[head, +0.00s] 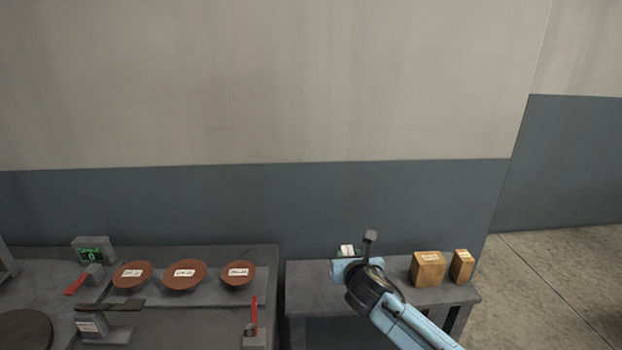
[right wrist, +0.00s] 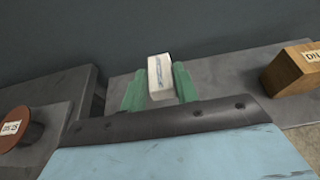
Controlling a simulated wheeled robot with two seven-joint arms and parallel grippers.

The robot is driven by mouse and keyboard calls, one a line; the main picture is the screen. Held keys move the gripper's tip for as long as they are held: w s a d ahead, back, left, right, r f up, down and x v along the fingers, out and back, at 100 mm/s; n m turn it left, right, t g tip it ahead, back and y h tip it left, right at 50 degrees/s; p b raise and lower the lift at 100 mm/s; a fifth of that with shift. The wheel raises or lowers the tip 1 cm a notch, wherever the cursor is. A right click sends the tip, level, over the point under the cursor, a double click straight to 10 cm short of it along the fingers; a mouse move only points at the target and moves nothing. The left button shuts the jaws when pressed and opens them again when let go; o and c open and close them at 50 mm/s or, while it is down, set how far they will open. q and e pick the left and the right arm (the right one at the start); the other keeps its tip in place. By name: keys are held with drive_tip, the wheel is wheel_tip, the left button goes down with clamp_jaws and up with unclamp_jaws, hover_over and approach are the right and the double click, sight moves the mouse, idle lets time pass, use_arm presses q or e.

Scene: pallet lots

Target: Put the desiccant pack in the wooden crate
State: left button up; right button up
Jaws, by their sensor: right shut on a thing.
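A small white pack with a blue mark, which looks like the desiccant pack (right wrist: 160,72), is between the green fingers of my right gripper (right wrist: 159,84). In the head view the right gripper (head: 349,253) is over the small grey table at the right, shut on the pack (head: 347,250), which is partly hidden by my wrist. I cannot tell whether the pack touches the tabletop. I cannot make out an open wooden crate in either view. My left gripper is not in view.
Two labelled wood-coloured blocks, a larger one (head: 428,268) and a smaller one (head: 461,266), stand on the small table (head: 309,274). Left across a gap, a grey bench (head: 190,322) holds three labelled brown dishes (head: 184,275), a green display (head: 92,254) and red-handled devices. A wall stands behind.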

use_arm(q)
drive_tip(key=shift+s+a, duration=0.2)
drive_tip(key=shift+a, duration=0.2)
use_arm(e)
drive_tip(key=s+d+r, duration=0.2)
drive_tip(key=s+r, duration=0.1)
drive_tip(key=s, duration=0.4)
drive_tip(key=s+d+r, duration=0.2)
drive_tip(key=s, duration=0.6)
drive_tip(key=s+d+r, duration=0.3)
drive_tip(key=s, duration=0.4)
drive_tip(key=shift+s+r, duration=0.25)
drive_tip(key=shift+r, duration=0.05)
drive_tip(key=shift+f, duration=0.1)
